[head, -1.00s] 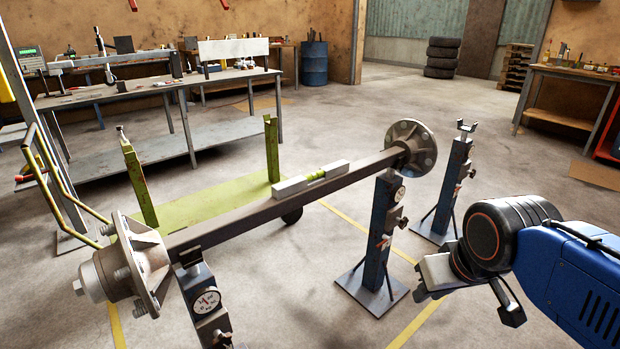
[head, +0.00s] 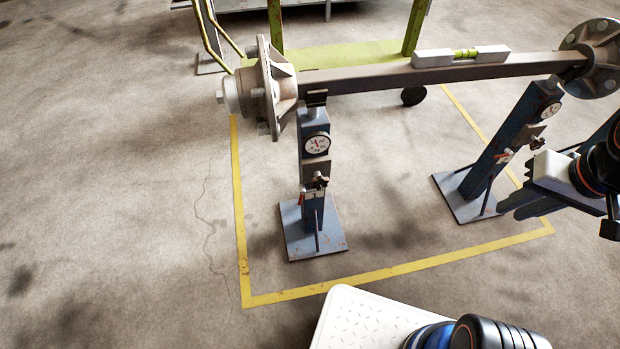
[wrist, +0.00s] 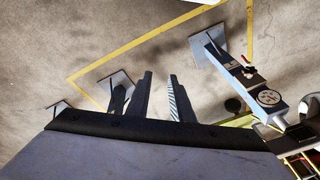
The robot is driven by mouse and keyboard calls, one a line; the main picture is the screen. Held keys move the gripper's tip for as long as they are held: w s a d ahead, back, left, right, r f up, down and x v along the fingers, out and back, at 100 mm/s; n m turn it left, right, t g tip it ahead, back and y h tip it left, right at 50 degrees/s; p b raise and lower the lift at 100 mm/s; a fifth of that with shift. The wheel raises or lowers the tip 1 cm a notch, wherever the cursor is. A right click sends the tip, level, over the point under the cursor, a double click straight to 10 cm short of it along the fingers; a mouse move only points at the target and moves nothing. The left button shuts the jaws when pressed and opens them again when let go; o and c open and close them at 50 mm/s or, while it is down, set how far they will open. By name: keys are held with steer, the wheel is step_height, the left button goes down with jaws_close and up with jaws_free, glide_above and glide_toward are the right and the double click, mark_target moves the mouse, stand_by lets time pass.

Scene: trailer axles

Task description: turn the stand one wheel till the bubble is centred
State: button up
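The left stand (head: 313,160) is a blue post under the axle's left end, with a round gauge (head: 317,144) and a small dark hand wheel (head: 321,181) below it. A second stand (head: 505,145) supports the axle further right. The axle (head: 400,76) carries a white spirit level (head: 432,58) with a green vial (head: 465,54); the bubble is too small to read. My gripper (head: 512,203) is at the right, before the second stand and well apart from the left stand's wheel. The wrist view shows its fingers (wrist: 160,88) apart and empty, and a gauge stand (wrist: 240,72).
A hub (head: 262,88) ends the axle at left and another hub (head: 592,60) at right. Yellow floor lines (head: 400,272) run around the stands. A green frame (head: 340,57) stands behind. The floor left and in front of the left stand is clear.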

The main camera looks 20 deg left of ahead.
steer(key=w+a+f+m+g+y, duration=0.2)
steer(key=w+a+f+g+y, duration=0.3)
steer(key=a, duration=0.6)
steer(key=m+g+y, duration=0.7)
steer(key=m+y, duration=0.2)
glide_toward(320, 182)
steer(key=x, duration=1.3)
steer(key=shift+w+a+f, duration=0.2)
steer(key=shift+a+f, duration=0.25)
steer(key=shift+a, duration=0.1)
jaws_close()
